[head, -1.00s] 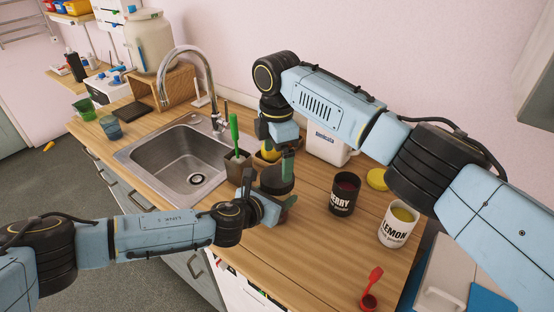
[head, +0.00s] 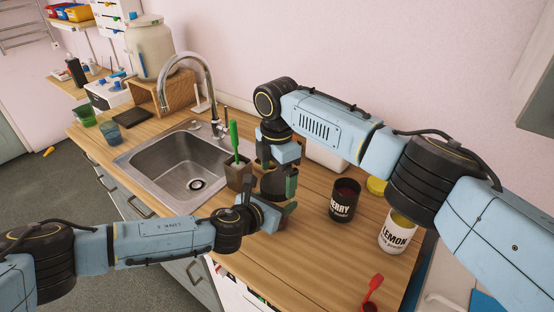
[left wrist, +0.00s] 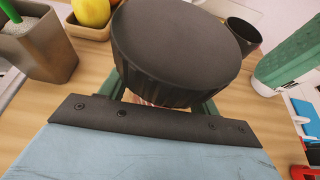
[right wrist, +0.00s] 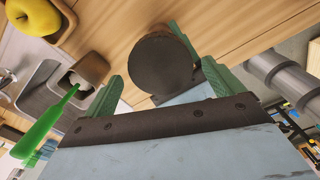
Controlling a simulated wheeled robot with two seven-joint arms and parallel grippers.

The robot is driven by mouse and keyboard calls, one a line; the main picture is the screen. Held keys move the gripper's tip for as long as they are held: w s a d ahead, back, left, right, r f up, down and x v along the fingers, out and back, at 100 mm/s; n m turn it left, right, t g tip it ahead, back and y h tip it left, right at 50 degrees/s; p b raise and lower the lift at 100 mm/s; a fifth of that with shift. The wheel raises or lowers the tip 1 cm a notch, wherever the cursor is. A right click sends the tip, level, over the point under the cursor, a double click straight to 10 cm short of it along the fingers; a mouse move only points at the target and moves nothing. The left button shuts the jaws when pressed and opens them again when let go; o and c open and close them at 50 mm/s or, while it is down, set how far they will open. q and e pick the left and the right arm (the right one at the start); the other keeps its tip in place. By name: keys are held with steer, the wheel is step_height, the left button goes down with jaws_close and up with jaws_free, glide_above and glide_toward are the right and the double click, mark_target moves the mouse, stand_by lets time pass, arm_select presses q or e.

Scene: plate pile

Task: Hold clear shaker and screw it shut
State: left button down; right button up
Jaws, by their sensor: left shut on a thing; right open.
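The shaker's black ribbed lid (left wrist: 180,50) fills the top of the left wrist view and sits on the shaker. The shaker's body is mostly hidden by the lid and my grippers. My left gripper (left wrist: 160,98) is shut on the shaker just below the lid and holds it upright over the counter. My right gripper (right wrist: 163,68) comes down from above and is open, with a finger on either side of the lid (right wrist: 160,65). In the head view, the lid (head: 274,184) shows between the right gripper's green fingers. I cannot tell whether the fingers touch it.
A BERRY jar (head: 343,202) and a LEMON jar (head: 396,234) stand to the right on the counter (head: 310,255). A red scoop (head: 372,292) lies in front. A brown pot with a green brush (head: 238,170) stands close left, beside the sink (head: 185,178).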

steer(key=shift+f, duration=1.15)
steer(key=c, duration=1)
steer(key=shift+m, duration=1.8)
steer(key=o, duration=1.1)
arm_select(q)
steer(key=shift+w+a, duration=0.15)
steer(key=shift+a, duration=0.05)
arm_select(e)
steer(key=shift+s+a, duration=0.1)
steer(key=shift+s, duration=0.05)
